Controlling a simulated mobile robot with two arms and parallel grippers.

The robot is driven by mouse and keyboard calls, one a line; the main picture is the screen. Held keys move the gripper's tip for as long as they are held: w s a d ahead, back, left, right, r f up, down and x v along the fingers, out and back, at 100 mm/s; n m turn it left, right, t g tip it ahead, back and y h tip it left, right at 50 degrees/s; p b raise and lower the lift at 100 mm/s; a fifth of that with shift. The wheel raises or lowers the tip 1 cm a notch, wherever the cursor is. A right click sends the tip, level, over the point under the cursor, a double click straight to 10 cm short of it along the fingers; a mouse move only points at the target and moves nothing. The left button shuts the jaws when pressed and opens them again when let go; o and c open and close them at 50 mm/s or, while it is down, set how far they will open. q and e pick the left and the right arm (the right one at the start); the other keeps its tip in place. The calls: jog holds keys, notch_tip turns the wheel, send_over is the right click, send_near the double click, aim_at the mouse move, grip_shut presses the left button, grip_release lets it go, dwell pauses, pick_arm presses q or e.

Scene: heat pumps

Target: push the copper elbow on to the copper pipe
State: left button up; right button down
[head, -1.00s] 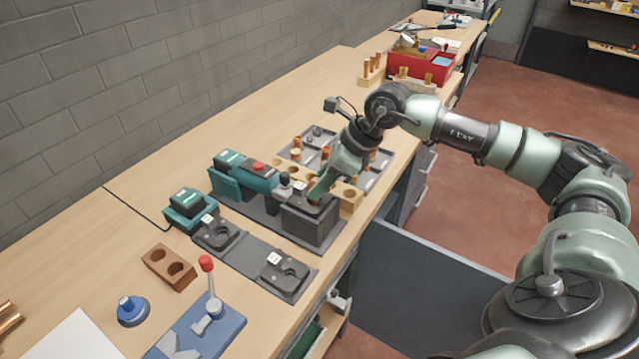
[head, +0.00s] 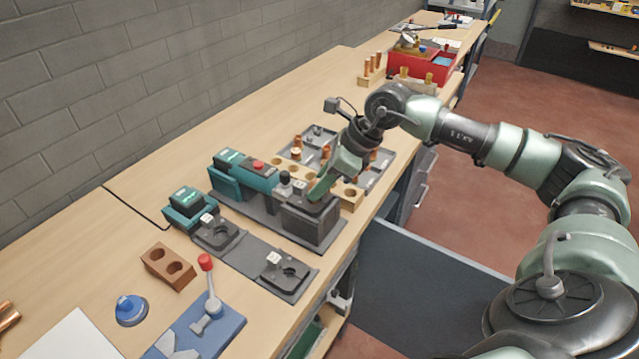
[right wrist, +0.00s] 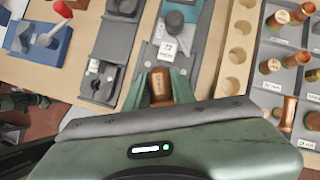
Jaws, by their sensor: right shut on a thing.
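My right gripper (head: 318,192) points down at the dark grey block fixture (head: 305,222) on the bench. In the right wrist view its green fingers (right wrist: 160,92) are shut on a copper piece, taken as the copper elbow (right wrist: 160,82). The elbow's bend is hard to make out, and its lower part is hidden by the gripper body. The copper pipe cannot be told apart here; whether elbow and pipe touch is hidden by the fingers and fixture. My left gripper is not in view.
A wooden block with holes (right wrist: 238,42) stands close beside the gripper, with a grey tray (head: 376,172) of copper fittings beyond. Teal devices (head: 245,172) stand behind the fixture. A red-knobbed lever (head: 207,263) is at the front left. Bare bench lies along the wall.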

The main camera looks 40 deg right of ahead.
jog(key=shift+f+b, duration=0.7)
jog(key=shift+f, duration=0.15)
jog(key=shift+s, duration=0.1)
jog(key=c, duration=1.1)
grip_release()
jog(key=shift+s+a, duration=0.1)
jog(key=b+v, duration=0.1)
jog(key=v, duration=0.7)
jog(key=shift+b, duration=0.3)
jog(key=shift+r, duration=0.1)
